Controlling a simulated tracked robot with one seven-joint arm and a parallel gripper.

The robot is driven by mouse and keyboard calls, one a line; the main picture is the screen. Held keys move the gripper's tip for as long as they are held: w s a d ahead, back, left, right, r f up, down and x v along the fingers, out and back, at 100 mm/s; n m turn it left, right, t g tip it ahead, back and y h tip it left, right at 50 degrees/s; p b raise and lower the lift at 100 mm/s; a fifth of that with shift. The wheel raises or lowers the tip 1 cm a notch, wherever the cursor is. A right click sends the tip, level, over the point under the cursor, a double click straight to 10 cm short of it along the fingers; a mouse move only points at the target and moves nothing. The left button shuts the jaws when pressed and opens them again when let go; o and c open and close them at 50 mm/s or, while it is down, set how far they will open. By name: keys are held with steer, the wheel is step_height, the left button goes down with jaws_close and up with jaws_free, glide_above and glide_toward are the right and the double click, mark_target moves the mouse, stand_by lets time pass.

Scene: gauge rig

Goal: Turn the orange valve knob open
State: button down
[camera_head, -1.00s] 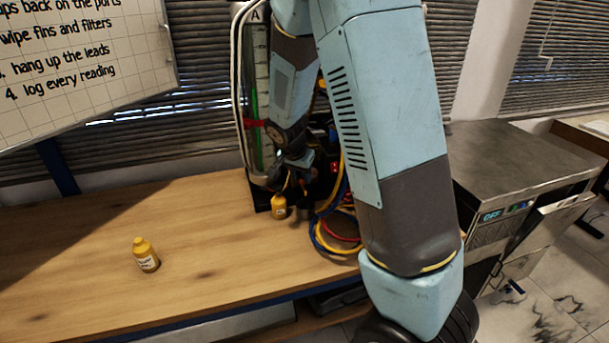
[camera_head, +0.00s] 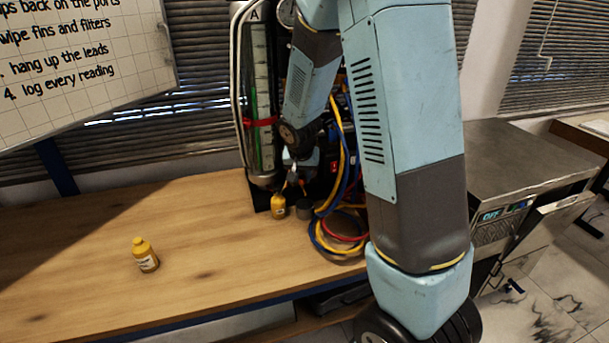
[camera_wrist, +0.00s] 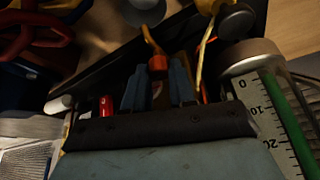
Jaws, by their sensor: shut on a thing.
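The orange valve knob (camera_wrist: 157,64) shows in the wrist view, between the tips of my gripper's two blue-grey fingers (camera_wrist: 158,78). The fingers are closed on it from both sides. In the head view my gripper (camera_head: 296,174) reaches down at the gauge rig, beside the clear cylinder (camera_head: 262,100) marked A. The knob is too small and dark to make out there. How far the knob is turned cannot be told.
A yellow bottle (camera_head: 278,206) stands at the rig's foot, beside a small grey cap (camera_head: 303,209). Blue, yellow and red hoses (camera_head: 338,232) coil to its right. Another yellow bottle (camera_head: 145,254) stands on the bench (camera_head: 215,225), whose left part is mostly clear.

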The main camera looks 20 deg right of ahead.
steer(key=shift+s+a+f+n, duration=0.1)
steer(key=shift+s+n, duration=0.05)
steer(key=shift+n, duration=0.55)
steer(key=c, duration=1.2)
jaws_free()
steer(key=shift+r, duration=0.2)
steer(key=shift+r, duration=0.3)
steer(key=v, duration=1.3)
steer(key=shift+s+d, duration=0.25)
steer(key=shift+s, duration=0.05)
steer(key=shift+f, duration=0.15)
